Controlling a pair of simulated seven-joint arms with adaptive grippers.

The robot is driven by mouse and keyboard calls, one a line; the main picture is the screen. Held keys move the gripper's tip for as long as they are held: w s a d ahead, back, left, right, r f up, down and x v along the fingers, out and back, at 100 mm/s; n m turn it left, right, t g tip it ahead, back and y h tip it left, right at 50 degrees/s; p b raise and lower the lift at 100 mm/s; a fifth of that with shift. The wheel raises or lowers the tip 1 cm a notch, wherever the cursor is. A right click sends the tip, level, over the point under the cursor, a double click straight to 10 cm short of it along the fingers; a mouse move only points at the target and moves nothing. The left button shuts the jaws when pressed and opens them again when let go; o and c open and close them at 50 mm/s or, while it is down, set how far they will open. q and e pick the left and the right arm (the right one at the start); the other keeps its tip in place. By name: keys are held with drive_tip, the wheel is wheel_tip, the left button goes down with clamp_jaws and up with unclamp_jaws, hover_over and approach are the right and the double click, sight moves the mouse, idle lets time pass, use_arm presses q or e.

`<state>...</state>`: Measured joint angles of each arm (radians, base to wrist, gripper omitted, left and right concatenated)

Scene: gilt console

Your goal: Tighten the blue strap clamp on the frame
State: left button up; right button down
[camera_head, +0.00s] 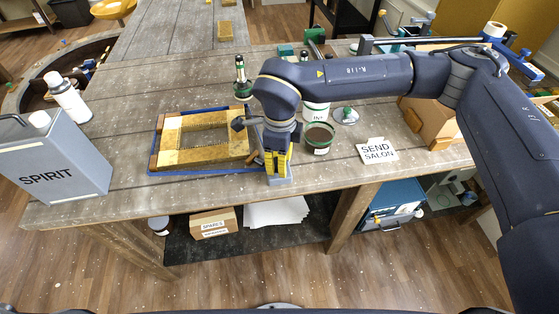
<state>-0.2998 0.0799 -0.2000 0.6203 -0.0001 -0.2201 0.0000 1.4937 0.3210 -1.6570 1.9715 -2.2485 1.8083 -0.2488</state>
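The frame (167,141) is gold with wooden parts and lies flat on the worn bench at left of centre. A blue strap (208,171) shows along its near and far sides. A dark grey piece (238,124), possibly the clamp's buckle or handle, sits at the frame's right side. My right gripper (278,172) points down just right of the frame, near the bench's front edge. Its yellow and black parts show, but its fingertips are unclear, and I cannot tell whether it touches anything. My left gripper is not in view.
A grey SPIRIT can (55,165) and a white bottle (70,100) stand at left. A green-rimmed pot (318,139) and a SEND SALON card (376,151) are right of my gripper. A cardboard box (432,120) stands further right.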

drive_tip(key=m, duration=0.4)
drive_tip(key=shift+s+m, duration=0.1)
drive_tip(key=shift+m, duration=0.2)
drive_tip(key=shift+f+m, duration=0.1)
drive_tip(key=shift+m, duration=1.7)
drive_tip(key=shift+s, duration=0.1)
drive_tip(key=c, duration=0.9)
unclamp_jaws()
drive_tip(key=shift+r, duration=0.2)
wheel_tip(320, 180, up, 12)
drive_tip(key=shift+f, duration=0.15)
